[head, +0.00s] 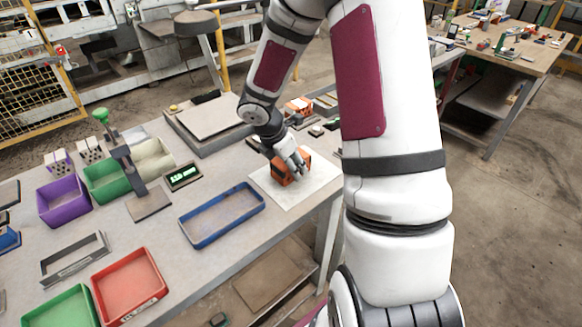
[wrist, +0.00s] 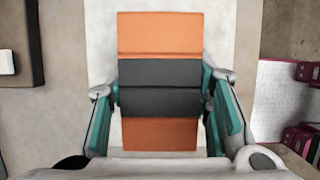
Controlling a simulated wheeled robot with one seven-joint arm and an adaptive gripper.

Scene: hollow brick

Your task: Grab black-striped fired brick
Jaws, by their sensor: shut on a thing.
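The black-striped fired brick (wrist: 158,36) is orange with a dark band across it and fills the middle of the wrist view. In the head view the brick (head: 283,176) is on or just above a pale sheet (head: 312,190) on the workbench; I cannot tell whether it touches. My gripper (wrist: 160,100) is shut on the brick, with one teal-padded finger at each side, near the dark band. In the head view my gripper (head: 291,165) comes down over the brick from above and hides part of it.
A blue tray (head: 222,214) lies left of the sheet and looks empty. A red tray (head: 129,285), a green tray (head: 62,310), a purple bin (head: 63,201) and a small display (head: 183,176) stand further left. Another orange block (head: 299,105) sits behind my gripper.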

